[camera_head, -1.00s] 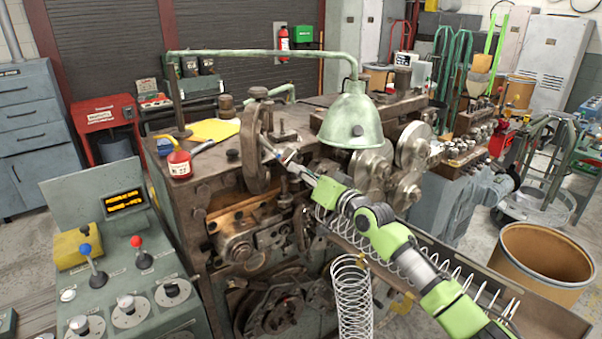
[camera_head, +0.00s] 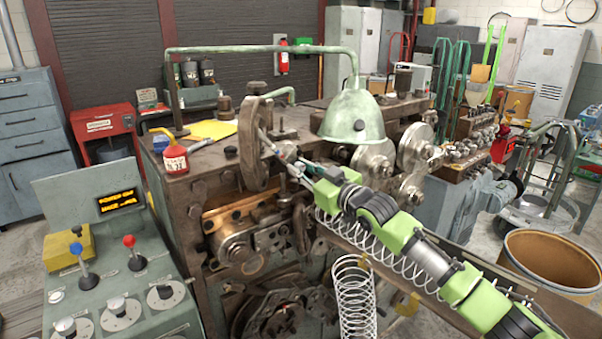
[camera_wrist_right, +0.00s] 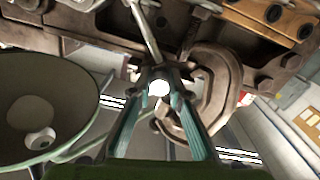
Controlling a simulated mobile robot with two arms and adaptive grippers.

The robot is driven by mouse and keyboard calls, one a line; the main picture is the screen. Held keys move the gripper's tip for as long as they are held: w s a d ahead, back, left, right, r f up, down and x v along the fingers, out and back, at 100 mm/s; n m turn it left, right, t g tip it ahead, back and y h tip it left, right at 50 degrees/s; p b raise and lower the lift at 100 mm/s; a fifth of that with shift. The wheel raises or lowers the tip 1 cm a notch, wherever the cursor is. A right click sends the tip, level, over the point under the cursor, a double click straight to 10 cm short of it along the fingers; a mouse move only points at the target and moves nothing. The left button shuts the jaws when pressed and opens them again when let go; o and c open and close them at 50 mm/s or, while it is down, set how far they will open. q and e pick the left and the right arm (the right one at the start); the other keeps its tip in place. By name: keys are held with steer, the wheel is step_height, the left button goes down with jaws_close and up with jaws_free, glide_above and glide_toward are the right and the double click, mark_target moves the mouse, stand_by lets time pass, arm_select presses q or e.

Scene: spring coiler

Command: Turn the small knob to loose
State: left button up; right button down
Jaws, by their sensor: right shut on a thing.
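My right gripper (camera_head: 292,166) reaches in from the right, under the lamp, to the front of the coiler. Its fingers are shut on a small part, which appears to be the small knob, beside the upright curved arm of the machine. The right wrist view shows the two teal fingers (camera_wrist_right: 160,92) closing around a small bright, rounded end (camera_wrist_right: 159,89). A thin metal rod (camera_wrist_right: 145,30) runs from there to the top of that view. The fingers hide most of the knob, and I cannot read any marking on it. My left gripper is out of view.
The green lamp shade (camera_head: 353,118) hangs close above my right wrist. The machine's curved arm (camera_head: 249,140) stands just left of the fingers. A coiled spring (camera_head: 353,300) stands below my forearm. A control panel (camera_head: 95,225) with levers and dials is at the left.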

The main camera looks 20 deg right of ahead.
steer(key=n, duration=0.3)
steer(key=shift+n+p, duration=0.3)
steer(key=shift+n, duration=0.1)
steer(key=shift+n+p, duration=0.65)
steer(key=shift+n, duration=1.75)
steer(key=c, duration=1.9)
jaws_free()
steer(key=v, duration=1.2)
